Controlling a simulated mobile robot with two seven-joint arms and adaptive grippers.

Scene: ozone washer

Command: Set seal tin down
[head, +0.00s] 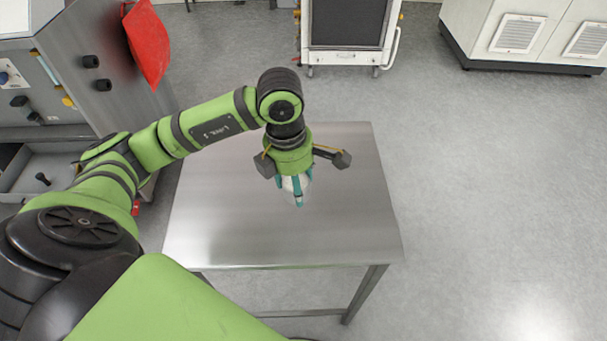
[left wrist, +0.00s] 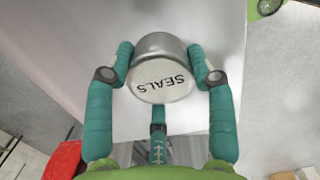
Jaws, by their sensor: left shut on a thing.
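The seal tin (left wrist: 162,70) is a round silver tin with a white face lettered SEALS, in the left wrist view. The teal fingers of my left gripper (left wrist: 160,76) are closed around its sides. In the head view my left gripper (head: 299,190) points down over the steel table (head: 215,225), and a little of the pale tin shows between its fingers. The table top is bare apart from this. I cannot tell whether the tin touches the table top. My right gripper is in neither view.
A grey cabinet (head: 95,55) with knobs and a red cloth (head: 148,42) stands at the left. A dark-fronted cart (head: 348,25) stands beyond the table, and a white cabinet (head: 500,20) at the back right. The floor to the right is clear.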

